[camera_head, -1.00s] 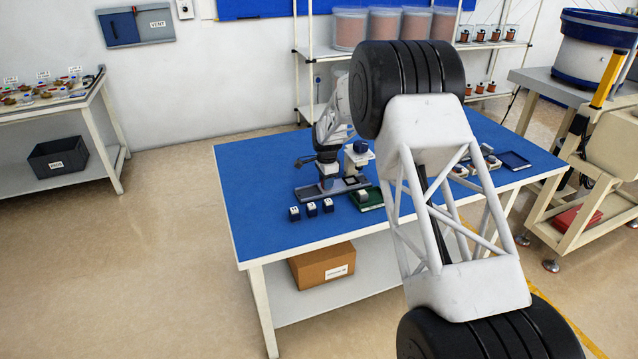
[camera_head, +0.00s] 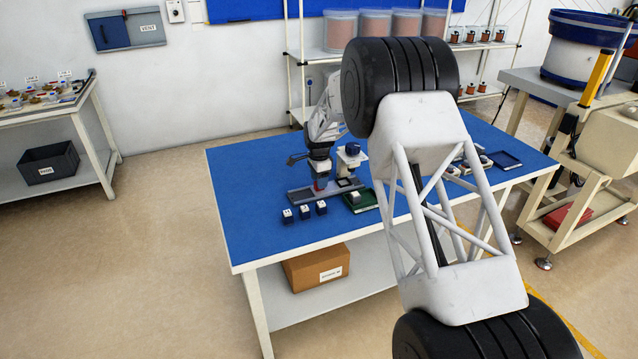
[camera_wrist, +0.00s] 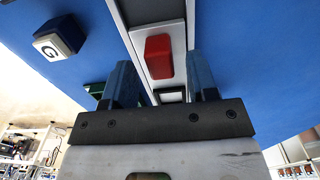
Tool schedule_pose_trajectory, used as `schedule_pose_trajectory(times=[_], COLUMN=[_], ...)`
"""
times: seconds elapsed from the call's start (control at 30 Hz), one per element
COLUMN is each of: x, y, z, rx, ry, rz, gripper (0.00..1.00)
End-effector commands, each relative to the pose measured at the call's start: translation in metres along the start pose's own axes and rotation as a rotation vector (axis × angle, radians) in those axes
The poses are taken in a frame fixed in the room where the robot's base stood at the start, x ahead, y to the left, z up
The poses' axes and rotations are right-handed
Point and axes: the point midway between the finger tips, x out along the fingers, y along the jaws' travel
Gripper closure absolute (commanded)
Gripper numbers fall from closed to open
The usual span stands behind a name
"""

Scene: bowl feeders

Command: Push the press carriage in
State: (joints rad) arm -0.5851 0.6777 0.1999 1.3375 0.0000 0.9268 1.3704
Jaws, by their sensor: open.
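The press stands on the blue table, with a grey rail base (camera_head: 299,195) and a white post topped by a dark blue head (camera_head: 353,147). In the wrist view a red block (camera_wrist: 158,57) sits on a light plate in the grey channel (camera_wrist: 147,10), seemingly the carriage and its handle. It also shows as a small red patch in the head view (camera_head: 320,184). My gripper (camera_wrist: 163,80) is open, with one blue finger on each side of the channel and the red block in view between them. The head view shows my gripper (camera_head: 319,170) over the rail; contact cannot be told.
Several dark blue cubes with white tops (camera_head: 304,212) stand in front of the rail; one marked G (camera_wrist: 58,38) shows in the wrist view. A green tray (camera_head: 362,203) lies right of them. The table's left part is clear. My arm hides its right middle.

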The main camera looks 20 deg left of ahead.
Motion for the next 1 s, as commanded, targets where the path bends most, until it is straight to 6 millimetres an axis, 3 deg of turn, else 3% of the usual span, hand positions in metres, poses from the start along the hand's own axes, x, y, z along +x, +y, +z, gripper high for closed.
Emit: schedule_pose_trajectory(times=[0.43, 1.0], x=[-0.052, -0.058], y=[0.000, 0.000], z=[0.000, 0.001], rx=[0.000, 0.000], ry=[0.000, 0.009], rz=[-0.001, 0.002], gripper=[0.47, 0.47])
